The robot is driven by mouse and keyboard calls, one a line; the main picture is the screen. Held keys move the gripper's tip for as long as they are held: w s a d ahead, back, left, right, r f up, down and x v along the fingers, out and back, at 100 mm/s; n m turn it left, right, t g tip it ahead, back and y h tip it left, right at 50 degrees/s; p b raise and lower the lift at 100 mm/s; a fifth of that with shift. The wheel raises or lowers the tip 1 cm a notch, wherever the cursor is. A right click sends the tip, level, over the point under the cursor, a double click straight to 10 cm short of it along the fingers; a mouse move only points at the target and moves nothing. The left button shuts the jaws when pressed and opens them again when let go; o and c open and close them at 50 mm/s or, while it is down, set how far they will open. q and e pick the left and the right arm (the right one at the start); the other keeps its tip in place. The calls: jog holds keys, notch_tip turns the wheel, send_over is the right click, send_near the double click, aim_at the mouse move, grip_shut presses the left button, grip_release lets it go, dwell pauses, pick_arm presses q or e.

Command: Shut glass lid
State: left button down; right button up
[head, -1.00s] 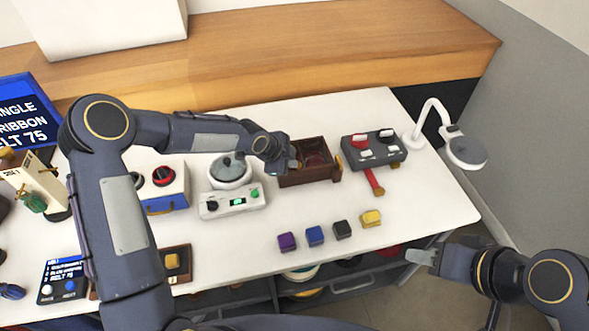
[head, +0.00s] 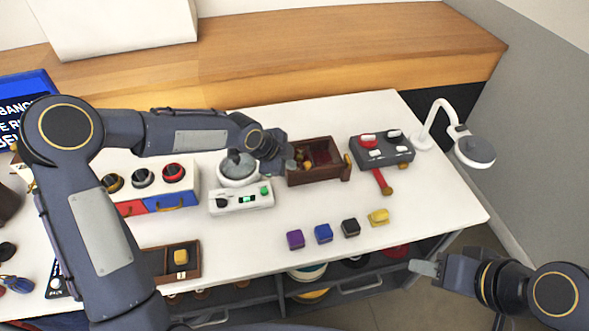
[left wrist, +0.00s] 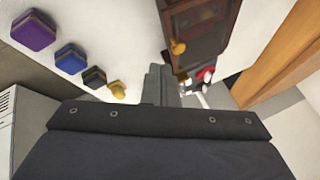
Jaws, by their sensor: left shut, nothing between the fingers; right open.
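A brown wooden box (head: 314,175) stands on the white table, with small yellowish and reddish things showing inside. A brass knob (head: 346,161) is at its right side. In the left wrist view the box (left wrist: 212,42) shows a dark framed pane or interior, and the knob (left wrist: 177,47); I cannot tell clearly where the glass lid lies. My left gripper (head: 289,164) is shut and empty at the box's left side; its fingers (left wrist: 160,84) hide part of the scene. I cannot tell whether it touches the box. My right gripper (head: 425,267) is open and empty, off the table's front edge.
A lidded pot (head: 238,168) on a white device (head: 241,198) stands left of the box. A grey switch panel (head: 381,150) with a red lever and a white lamp (head: 474,151) are to the right. Several coloured blocks (head: 323,233) lie in front; table between is clear.

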pick_arm(q)
jog(key=v, duration=0.5)
jog(key=s+f+m+t+h+b, duration=0.5)
jog(key=s+f+t+b, duration=0.3)
jog(key=b, duration=1.6)
jog(key=w+d+f, duration=0.1)
jog(key=w+d, duration=0.1)
jog(key=w, duration=0.4)
jog(key=w+d+f, duration=0.2)
jog(key=w+d, duration=0.1)
jog(key=w, duration=0.3)
jog(key=shift+w+d+p, duration=0.2)
jog(key=shift+d+p, duration=0.1)
jog(key=shift+d, duration=0.05)
jog(key=shift+f, duration=0.1)
